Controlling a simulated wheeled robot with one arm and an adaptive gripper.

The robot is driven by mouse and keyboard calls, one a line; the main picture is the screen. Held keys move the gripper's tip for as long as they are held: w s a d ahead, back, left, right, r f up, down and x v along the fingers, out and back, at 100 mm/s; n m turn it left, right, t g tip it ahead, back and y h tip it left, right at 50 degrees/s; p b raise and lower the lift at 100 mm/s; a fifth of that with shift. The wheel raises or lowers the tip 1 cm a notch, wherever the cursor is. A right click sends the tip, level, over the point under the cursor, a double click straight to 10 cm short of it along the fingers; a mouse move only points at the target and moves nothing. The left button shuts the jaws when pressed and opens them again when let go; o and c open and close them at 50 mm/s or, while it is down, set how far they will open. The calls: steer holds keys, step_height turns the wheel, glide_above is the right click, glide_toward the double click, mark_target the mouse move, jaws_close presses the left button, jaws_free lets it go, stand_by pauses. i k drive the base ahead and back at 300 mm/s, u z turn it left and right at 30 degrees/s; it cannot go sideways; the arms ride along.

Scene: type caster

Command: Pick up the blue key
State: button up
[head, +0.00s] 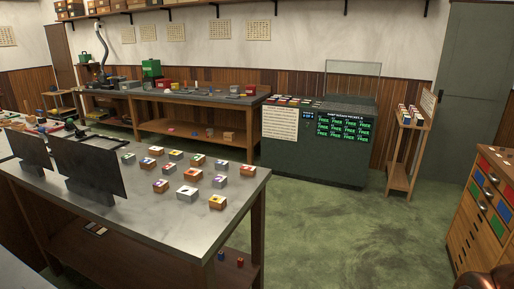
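A small blue object (221,256) stands on the lower shelf under the near metal-topped table, beside a small red object (240,262). The blue one may be the blue key, but it is too small to tell its shape. Several pale blocks with coloured tops stand on the table, among them one with a purple mark (220,181). I cannot tell any key among them. My gripper is not clearly in view.
The near table (130,228) fills the left, with dark upright panels (88,170) on it. A counter with a green display (342,129), a wooden stand (400,160) and a drawer cabinet (470,235) stand beyond and right. The green floor (340,230) between is clear.

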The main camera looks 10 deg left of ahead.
mark_target(40, 111)
steer(key=i, duration=5.2)
steer(key=u, duration=2.65)
steer(key=i, duration=4.95)
